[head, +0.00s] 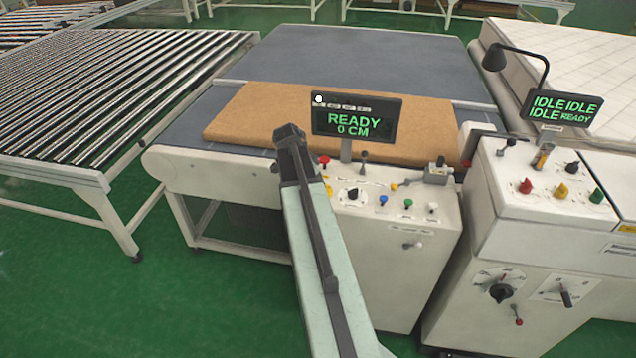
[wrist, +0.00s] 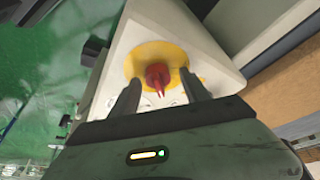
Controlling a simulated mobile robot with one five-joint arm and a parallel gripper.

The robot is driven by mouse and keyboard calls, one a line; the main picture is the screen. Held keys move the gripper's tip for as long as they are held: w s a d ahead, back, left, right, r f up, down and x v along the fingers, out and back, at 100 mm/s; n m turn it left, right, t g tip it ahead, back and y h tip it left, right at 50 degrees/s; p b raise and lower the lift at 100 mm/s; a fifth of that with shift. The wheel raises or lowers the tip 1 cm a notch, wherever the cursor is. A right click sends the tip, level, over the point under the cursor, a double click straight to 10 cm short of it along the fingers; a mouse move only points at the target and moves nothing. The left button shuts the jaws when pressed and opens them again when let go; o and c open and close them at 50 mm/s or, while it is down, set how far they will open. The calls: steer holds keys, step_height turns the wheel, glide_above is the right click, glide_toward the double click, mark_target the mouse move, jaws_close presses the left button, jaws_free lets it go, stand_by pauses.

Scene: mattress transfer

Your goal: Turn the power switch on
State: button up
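A red rotary switch (wrist: 158,76) sits on a round yellow plate (wrist: 135,62) on a white box face in the wrist view. It looks like the power switch, but I see no readable label. My gripper (wrist: 159,80) is open, with one finger on each side of the red knob and a gap showing on both sides. The fingers hold nothing. In the head view my arm reaches to the left end of the white control console (head: 385,275); my fingers and the yellow plate cannot be made out there.
A display (head: 355,120) reading "READY 0 CM" stands above the console. A brown mattress piece (head: 250,115) lies on the conveyor behind. A roller table (head: 90,95) is at left. A second console (head: 530,270) with a lamp (head: 520,60) is at right. The green floor is clear at lower left.

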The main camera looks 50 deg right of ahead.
steer(key=shift+r, duration=0.1)
steer(key=p+v, duration=0.7)
steer(key=shift+a+r, duration=0.2)
steer(key=shift+r, duration=0.05)
steer(key=w+a+f+n+b, duration=0.1)
steer(key=w+a, duration=0.2)
steer(key=a, duration=0.4)
steer(key=w+a+f+n+t, duration=0.1)
steer(key=w+a+n, duration=0.1)
steer(key=a, duration=0.5)
steer(key=w+a+f+n+b, duration=0.1)
steer(key=w+a, duration=0.2)
steer(key=a, duration=0.4)
steer(key=s+a+f+n+y, duration=0.1)
steer(key=s+a+n+y, duration=0.1)
steer(key=a+n, duration=0.6)
steer(key=s+a+n+y, duration=0.2)
steer(key=s+a+n, duration=0.2)
steer(key=a+n, duration=0.4)
steer(key=a, duration=0.4)
steer(key=shift+s+a+f+n+b, duration=0.35)
steer(key=shift+n, duration=0.05)
